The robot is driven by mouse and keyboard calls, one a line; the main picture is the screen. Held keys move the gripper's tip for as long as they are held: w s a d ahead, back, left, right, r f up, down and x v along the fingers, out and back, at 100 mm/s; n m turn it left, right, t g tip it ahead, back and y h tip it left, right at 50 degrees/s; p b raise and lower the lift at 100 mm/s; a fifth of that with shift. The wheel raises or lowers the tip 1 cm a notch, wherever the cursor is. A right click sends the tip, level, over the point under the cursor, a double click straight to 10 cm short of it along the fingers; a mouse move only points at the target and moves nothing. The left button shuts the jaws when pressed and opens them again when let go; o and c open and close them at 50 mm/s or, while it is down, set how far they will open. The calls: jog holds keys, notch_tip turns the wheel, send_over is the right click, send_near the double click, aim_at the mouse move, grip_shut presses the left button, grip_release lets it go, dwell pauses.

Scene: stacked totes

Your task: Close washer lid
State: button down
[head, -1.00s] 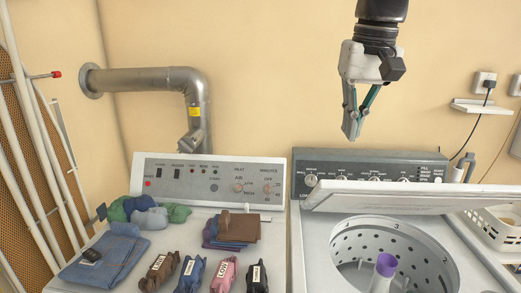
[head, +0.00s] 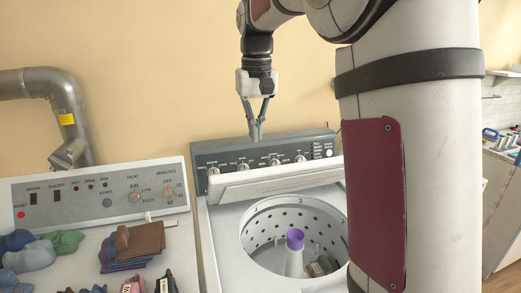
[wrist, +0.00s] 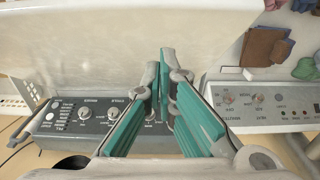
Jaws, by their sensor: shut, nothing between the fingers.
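The white washer lid (head: 275,180) is raised, tilted back toward the control panel (head: 262,155), and leaves the round drum opening uncovered. The washer (head: 222,240) shows its perforated drum and a central agitator with a purple top (head: 295,240). My gripper (head: 256,136) is shut and empty, pointing down above the panel, behind the lid's upper edge in the head view. In the wrist view, the teal-sided fingers (wrist: 163,55) come together in front of the lid's pale surface (wrist: 90,45). I cannot tell whether they touch it. My arm hides the washer's right side.
A dryer (head: 95,200) stands left of the washer, with folded cloths (head: 130,243) and small labelled bundles on top. A metal duct (head: 65,115) rises behind it. A counter (head: 503,160) with items is at far right.

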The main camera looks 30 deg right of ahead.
jog(key=shift+s+a+f+p, duration=0.2)
jog(key=shift+s+f, duration=0.25)
jog(key=shift+f, duration=0.35)
jog(key=shift+s+a+f+p, duration=0.1)
jog(key=shift+s+f+p, duration=0.25)
jog(key=shift+f, duration=0.4)
jog(key=shift+s+a+f+p, duration=0.15)
jog(key=shift+s+f, duration=0.35)
jog(key=shift+f, duration=0.3)
